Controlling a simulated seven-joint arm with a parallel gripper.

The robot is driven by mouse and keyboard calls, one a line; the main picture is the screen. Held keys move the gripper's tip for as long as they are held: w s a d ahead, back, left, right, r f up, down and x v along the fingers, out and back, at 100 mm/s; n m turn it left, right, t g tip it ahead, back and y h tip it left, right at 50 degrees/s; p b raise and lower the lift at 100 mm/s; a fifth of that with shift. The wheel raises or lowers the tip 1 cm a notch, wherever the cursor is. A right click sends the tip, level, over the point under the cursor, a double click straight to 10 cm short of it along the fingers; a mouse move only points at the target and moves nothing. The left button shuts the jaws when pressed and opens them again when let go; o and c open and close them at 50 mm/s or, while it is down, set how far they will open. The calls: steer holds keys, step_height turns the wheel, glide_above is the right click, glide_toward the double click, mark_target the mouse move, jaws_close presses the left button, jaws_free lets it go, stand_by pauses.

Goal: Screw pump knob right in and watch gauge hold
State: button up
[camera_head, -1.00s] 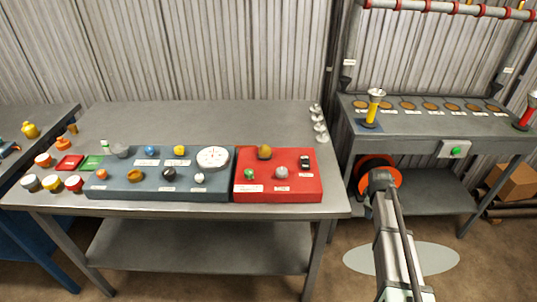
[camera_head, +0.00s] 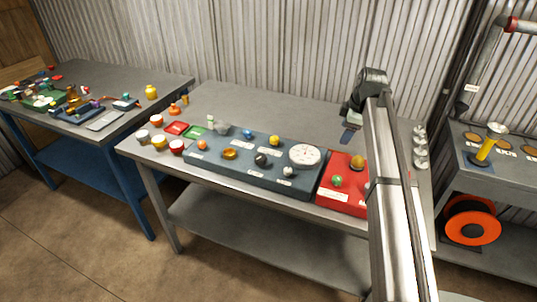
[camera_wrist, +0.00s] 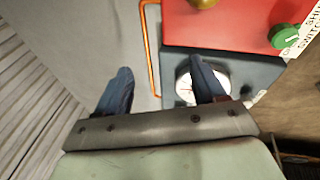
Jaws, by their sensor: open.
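The white round gauge (camera_head: 305,155) sits at the right end of the blue-grey panel (camera_head: 215,172). In the wrist view the gauge (camera_wrist: 190,88) is partly hidden by one finger; its reading is too small to tell. Several knobs stand on the panel, among them a black one (camera_head: 261,159), a white one (camera_head: 288,172) and a yellow one (camera_head: 275,140). The red box (camera_head: 340,196) bears a green knob (camera_head: 337,181) and a brass knob (camera_head: 357,162). I cannot tell which is the pump knob. My gripper (camera_head: 347,136) is open and empty above the table behind the panels.
My arm hides the red box's right part. Metal cylinders (camera_head: 420,146) stand at the table's right edge. Coloured caps (camera_head: 159,142) and small mats lie at its left. An orange line (camera_wrist: 151,50) runs beside the panels.

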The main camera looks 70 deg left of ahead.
mark_target(262, 157)
steer(key=s+a+r+n+g+h, duration=0.1)
steer(key=s+a+r+n+g, duration=0.15)
steer(key=s, duration=0.85)
steer(key=s+a+r+n+g+h, duration=0.1)
steer(key=s+a+r+g, duration=0.15)
steer(key=s, duration=0.85)
steer(key=shift+t, duration=0.3)
steer(key=x, duration=1.3)
steer(key=shift+d, duration=0.1)
steer(key=shift+w+m, duration=0.1)
steer(key=shift+m, duration=0.15)
steer(key=c, duration=1.1)
